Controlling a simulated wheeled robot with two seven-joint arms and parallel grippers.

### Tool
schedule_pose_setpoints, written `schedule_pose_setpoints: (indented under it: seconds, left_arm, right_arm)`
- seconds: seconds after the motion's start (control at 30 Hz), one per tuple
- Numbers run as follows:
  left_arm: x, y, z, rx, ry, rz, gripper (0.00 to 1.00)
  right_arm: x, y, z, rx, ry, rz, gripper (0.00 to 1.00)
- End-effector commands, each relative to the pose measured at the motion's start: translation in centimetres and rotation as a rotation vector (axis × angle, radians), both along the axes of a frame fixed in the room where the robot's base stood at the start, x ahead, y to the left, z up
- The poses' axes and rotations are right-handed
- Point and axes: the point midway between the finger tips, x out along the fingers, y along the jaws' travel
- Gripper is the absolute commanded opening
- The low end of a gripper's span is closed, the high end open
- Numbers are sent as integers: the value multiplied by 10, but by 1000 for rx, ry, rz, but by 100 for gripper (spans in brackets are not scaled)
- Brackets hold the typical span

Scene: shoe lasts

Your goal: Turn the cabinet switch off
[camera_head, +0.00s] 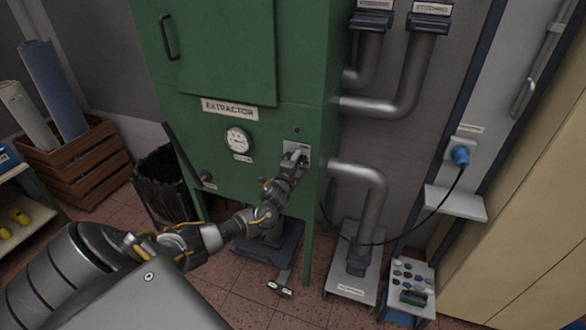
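The green extractor cabinet (225,125) stands in the middle of the head view, with an "EXTRACTOR" label on its front. The switch plate (305,159) is a small light plate low on the right of that front. My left arm reaches in from the lower left, and my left gripper (295,157) is at the plate, covering much of it. I cannot tell whether the fingers touch the switch or are open or shut. The switch lever is hidden or too small to read. My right gripper is not in view.
A round gauge (238,140) sits left of the switch. Grey pipes (372,190) run along the cabinet's right side. A cable hangs from a blue plug (460,155). A small box (412,278) stands lower right.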

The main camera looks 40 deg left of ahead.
Motion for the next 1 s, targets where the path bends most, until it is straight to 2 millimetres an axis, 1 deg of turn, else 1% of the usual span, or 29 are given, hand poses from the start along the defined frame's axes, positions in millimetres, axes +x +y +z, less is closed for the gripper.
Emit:
schedule_pose_setpoints:
  seconds: [0.17,0.4,0.5,0.6,0.7,1.0]
  left_arm:
    - [-26,-9,-3,-2,2,-3,38]
    - [-70,-25,-3,-2,2,-2,38]
    - [-83,-29,-3,-2,2,-2,38]
    - [-92,-32,-1,0,1,-1,38]
    - [-96,-33,-1,0,1,0,38]
    - [-97,-33,0,0,1,0,38]
  right_arm:
    - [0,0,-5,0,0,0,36]
    - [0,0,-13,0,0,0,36]
    - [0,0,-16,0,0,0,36]
    - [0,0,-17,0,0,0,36]
    - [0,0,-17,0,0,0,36]
    - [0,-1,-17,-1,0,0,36]
